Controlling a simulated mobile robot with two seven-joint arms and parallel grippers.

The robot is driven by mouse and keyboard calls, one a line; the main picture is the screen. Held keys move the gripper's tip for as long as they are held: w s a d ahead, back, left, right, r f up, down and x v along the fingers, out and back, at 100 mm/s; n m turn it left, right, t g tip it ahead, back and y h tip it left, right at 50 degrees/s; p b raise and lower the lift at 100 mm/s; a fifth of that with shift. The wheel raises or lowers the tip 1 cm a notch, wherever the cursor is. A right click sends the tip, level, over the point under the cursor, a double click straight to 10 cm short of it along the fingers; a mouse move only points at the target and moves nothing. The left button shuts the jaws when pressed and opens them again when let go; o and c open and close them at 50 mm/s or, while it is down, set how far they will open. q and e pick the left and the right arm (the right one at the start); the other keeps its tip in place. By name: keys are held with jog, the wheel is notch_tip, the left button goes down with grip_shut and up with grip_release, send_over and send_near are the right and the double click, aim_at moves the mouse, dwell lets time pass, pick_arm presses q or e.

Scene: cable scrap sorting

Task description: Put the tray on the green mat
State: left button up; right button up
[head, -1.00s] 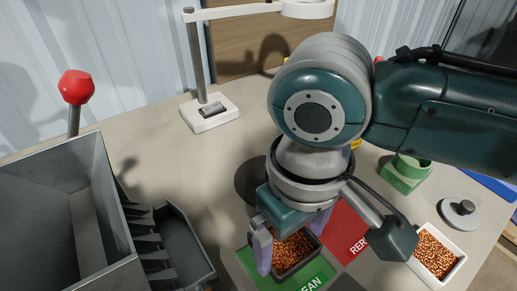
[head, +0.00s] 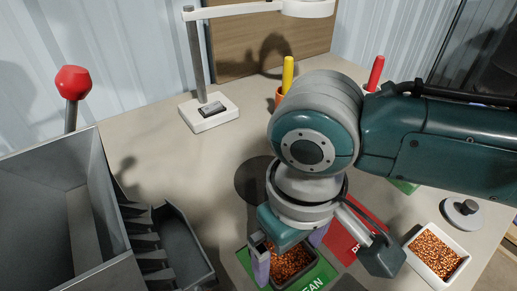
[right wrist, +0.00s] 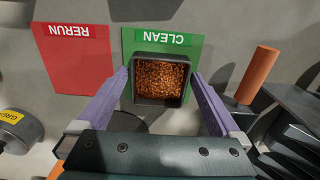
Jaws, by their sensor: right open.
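A dark square tray (head: 304,272) filled with copper-coloured granules sits on the green mat (head: 326,272) marked CLEAN. My right gripper (head: 288,257) is open. In the right wrist view its two purple fingers (right wrist: 160,76) stand on either side of the tray, with a small gap at each side. Part of the tray is hidden by the gripper in the head view. My left gripper is not in view.
A red mat (right wrist: 76,58) marked RERUN lies beside the green one. A white tray of copper granules (head: 437,252) stands at right. A grey machine with a chute (head: 180,250) stands at left. A lamp stand (head: 209,114) is at the back. An orange post (right wrist: 258,75) rises near one finger.

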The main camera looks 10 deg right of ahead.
aim_at(288, 263)
notch_tip(288, 263, up, 12)
jog(key=p, duration=0.3)
jog(key=s+a+f+t+y, duration=0.1)
jog(key=s+a+t+y, duration=0.15)
jog(key=s+a, duration=0.2)
jog(key=s+d+m+h, duration=0.1)
jog(key=s+d, duration=0.2)
jog(key=d, duration=0.3)
jog(key=s+d+m+t+h, duration=0.1)
jog(key=s+d, duration=0.2)
jog(key=d, duration=0.4)
jog(key=shift+s+d+f, duration=0.25)
jog(key=shift+s+f, duration=0.05)
jog(key=shift+f, duration=0.15)
notch_tip(288, 263, up, 41)
jog(key=p, duration=4)
jog(key=shift+p, duration=0.35)
